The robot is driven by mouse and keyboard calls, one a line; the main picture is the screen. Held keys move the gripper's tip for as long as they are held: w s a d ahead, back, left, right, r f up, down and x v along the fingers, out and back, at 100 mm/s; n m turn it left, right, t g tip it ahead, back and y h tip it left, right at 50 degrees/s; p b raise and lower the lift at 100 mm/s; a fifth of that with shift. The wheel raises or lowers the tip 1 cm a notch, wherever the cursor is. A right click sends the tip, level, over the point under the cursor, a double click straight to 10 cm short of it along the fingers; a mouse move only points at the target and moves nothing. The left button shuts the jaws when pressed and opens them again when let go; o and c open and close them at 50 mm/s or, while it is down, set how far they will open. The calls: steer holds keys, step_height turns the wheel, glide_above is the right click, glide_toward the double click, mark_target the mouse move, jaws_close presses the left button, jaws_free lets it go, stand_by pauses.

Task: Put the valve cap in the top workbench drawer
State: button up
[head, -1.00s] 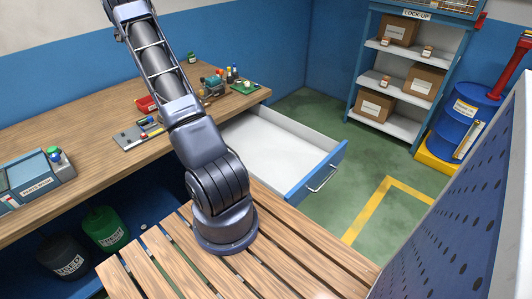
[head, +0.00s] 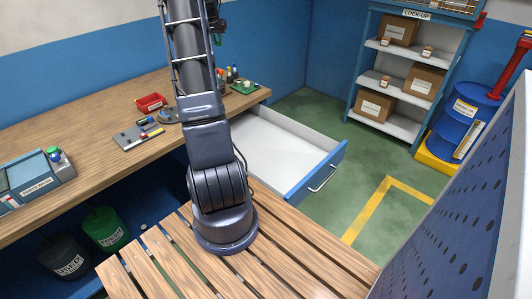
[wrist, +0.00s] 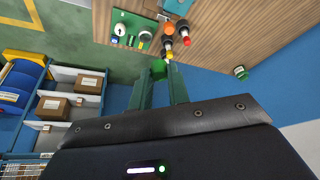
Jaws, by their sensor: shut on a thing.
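My gripper (wrist: 162,75) has its green fingers shut on a small green piece, the valve cap (wrist: 158,67), in the wrist view. The fingers hide part of the cap. In the head view my arm rises past the top edge, and the cap cannot be made out clearly there. The top workbench drawer (head: 332,165) is pulled out at the right end of the workbench (head: 85,120). Its pale interior looks empty where visible; my arm covers part of its left side. In the wrist view the gripper is high, close to the blue wall behind the bench.
Bottles and a green board (head: 244,87) stand near the bench's right end. A red tray (head: 150,103) and a grey tool plate (head: 138,134) lie left of my arm. A slatted wooden surface (head: 290,245) is in front. Green floor is clear right of the drawer.

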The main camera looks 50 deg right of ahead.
steer(key=s+d+m+g, duration=0.1)
steer(key=s+d, duration=0.2)
steer(key=s, duration=0.8)
steer(key=s+d+m, duration=0.2)
steer(key=s+d, duration=0.1)
steer(key=s, duration=0.8)
steer(key=m+g, duration=0.1)
steer(key=m, duration=0.1)
glide_above(288, 147)
steer(key=a, duration=0.1)
step_height(288, 147, down, 3)
steer(key=shift+m+h, duration=0.3)
steer(key=shift+h, duration=0.2)
step_height(288, 147, down, 41)
steer(key=shift+r, duration=0.1)
steer(key=o, duration=0.8)
steer(key=v, duration=1.2)
